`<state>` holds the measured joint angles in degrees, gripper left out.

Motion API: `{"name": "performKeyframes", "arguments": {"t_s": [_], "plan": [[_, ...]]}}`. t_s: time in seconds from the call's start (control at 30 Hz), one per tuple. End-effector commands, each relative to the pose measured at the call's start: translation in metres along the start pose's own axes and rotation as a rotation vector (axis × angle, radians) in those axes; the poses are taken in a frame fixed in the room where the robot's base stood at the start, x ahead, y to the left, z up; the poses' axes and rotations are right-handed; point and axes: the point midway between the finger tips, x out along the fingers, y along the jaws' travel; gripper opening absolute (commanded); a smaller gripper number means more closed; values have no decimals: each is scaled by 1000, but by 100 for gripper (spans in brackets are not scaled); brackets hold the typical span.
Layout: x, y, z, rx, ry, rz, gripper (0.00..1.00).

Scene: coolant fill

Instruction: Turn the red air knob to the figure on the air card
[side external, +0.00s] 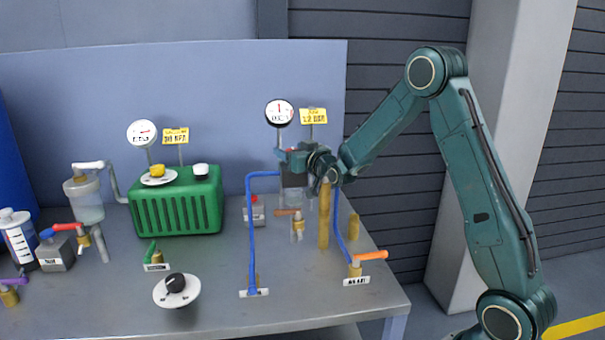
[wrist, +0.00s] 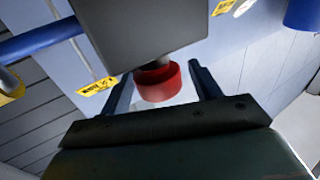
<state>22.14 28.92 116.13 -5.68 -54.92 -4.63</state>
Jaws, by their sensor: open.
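The red air knob (wrist: 158,84) shows in the wrist view, under a dark grey box (wrist: 150,30). My gripper (wrist: 160,75) is open, with one finger on each side of the knob; small gaps seem to show, and contact cannot be told. In the side view my gripper (side external: 290,157) is at the dark box at the back right of the bench and hides the knob. The yellow air card (side external: 313,116) stands above it and seems to read 1.2 BAR. A round white gauge (side external: 279,113) stands left of the card; its reading is too small to tell.
Blue pipes (side external: 251,235) and brass posts (side external: 324,215) stand close around my gripper. A lever with an orange handle (side external: 371,256) is at the front right. A green ribbed tank (side external: 178,205) stands left, with a black-knobbed dial (side external: 176,290) in front.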

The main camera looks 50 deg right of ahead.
Motion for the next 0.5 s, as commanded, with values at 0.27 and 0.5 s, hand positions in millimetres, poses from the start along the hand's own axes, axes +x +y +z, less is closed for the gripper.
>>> {"name": "performKeyframes", "arguments": {"t_s": [0.27, 0.5], "plan": [[-31, 0, 0, 0, -1, 0, 63], [-62, 1, 0, 0, -2, 1, 63]]}}
